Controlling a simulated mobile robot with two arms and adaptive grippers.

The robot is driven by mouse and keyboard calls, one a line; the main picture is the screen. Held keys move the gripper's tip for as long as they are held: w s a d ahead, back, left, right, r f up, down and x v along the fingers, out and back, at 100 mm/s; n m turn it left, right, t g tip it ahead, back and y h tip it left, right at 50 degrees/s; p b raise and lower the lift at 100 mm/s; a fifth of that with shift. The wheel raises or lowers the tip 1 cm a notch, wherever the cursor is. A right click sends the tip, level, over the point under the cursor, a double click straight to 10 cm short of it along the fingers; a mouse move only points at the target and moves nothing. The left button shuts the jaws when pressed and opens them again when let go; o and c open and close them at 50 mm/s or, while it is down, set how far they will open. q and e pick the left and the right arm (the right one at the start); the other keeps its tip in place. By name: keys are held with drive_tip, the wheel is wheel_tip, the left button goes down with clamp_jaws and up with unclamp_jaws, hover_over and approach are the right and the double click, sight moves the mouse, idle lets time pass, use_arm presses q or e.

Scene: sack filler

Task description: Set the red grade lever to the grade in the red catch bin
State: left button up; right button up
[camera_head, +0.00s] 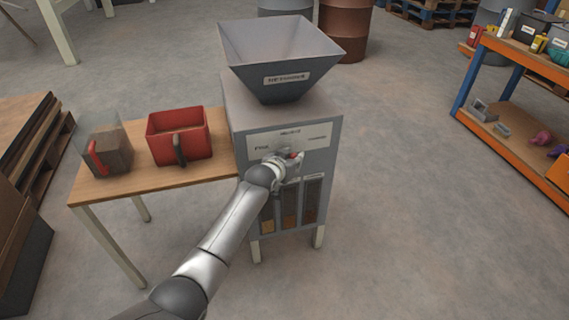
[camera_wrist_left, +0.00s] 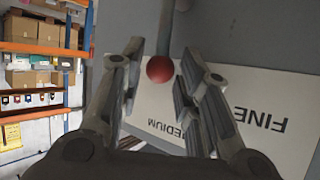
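The grade lever's red knob (camera_head: 294,155) is on the front of the grey sack filler (camera_head: 240,120), at the label plate (camera_head: 318,137). My left gripper (camera_head: 285,160) is at the knob. In the left wrist view the knob (camera_wrist_left: 160,69) sits between the fingers of my left gripper (camera_wrist_left: 158,75), which are spread with a gap. Upside-down FINE and MEDIUM labels show there. A red bin (camera_head: 190,144) with a dark handle stands on the side table; its contents are unclear. A clear bin (camera_head: 115,140) with a red handle holds brown material. My right gripper is out of view.
A grey hopper (camera_head: 280,50) tops the machine. Below the lever, sample windows (camera_head: 290,205) hold tan to dark-brown material, partly hidden by my arm. The wooden table (camera_head: 200,174) stands left. An orange-and-blue shelf (camera_head: 520,150) stands far right; the floor between is clear.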

use_arm(q)
drive_tip(key=v, duration=1.1)
drive_tip(key=shift+s+r, duration=0.15)
drive_tip(key=shift+s, duration=0.1)
drive_tip(key=shift+a, duration=0.1)
idle(0.4)
